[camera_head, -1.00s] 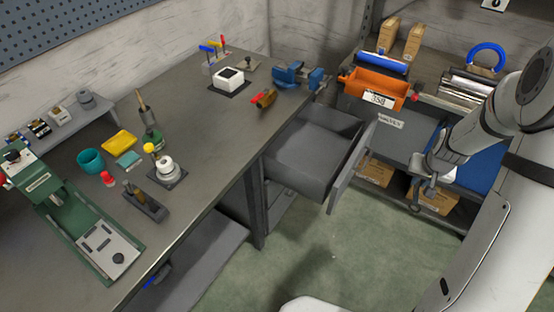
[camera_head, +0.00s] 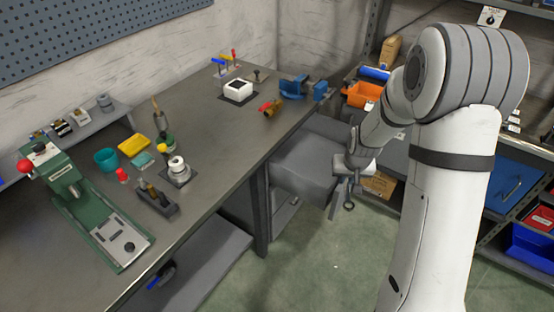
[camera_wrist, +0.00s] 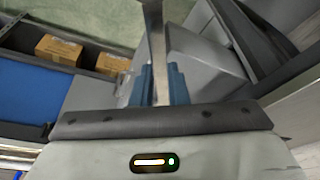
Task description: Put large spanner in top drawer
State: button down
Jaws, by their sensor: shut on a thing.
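My gripper (camera_head: 345,182) is shut on the large spanner (camera_head: 349,205), whose ring end hangs below the jaws in the head view. In the wrist view the spanner's flat metal shank (camera_wrist: 158,45) runs up from between the blue fingers (camera_wrist: 160,86). The open top drawer (camera_head: 300,170) juts from the right end of the workbench. My gripper is at the front right of the drawer, overlapping its front in the head view. The spanner appears to be outside the drawer, at its front. Its far end is out of the wrist view, and my arm hides part of the drawer front.
The workbench (camera_head: 215,145) holds a green press (camera_head: 95,215), a blue vise (camera_head: 293,87) and several small items. Behind my arm are shelves with an orange bin (camera_head: 360,95) and cardboard boxes (camera_wrist: 59,49). The green floor (camera_head: 310,250) in front of the drawer is clear.

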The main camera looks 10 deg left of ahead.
aim_at(309, 161)
jog(key=u, duration=0.25)
jog(key=i, duration=1)
jog(key=u, duration=0.05)
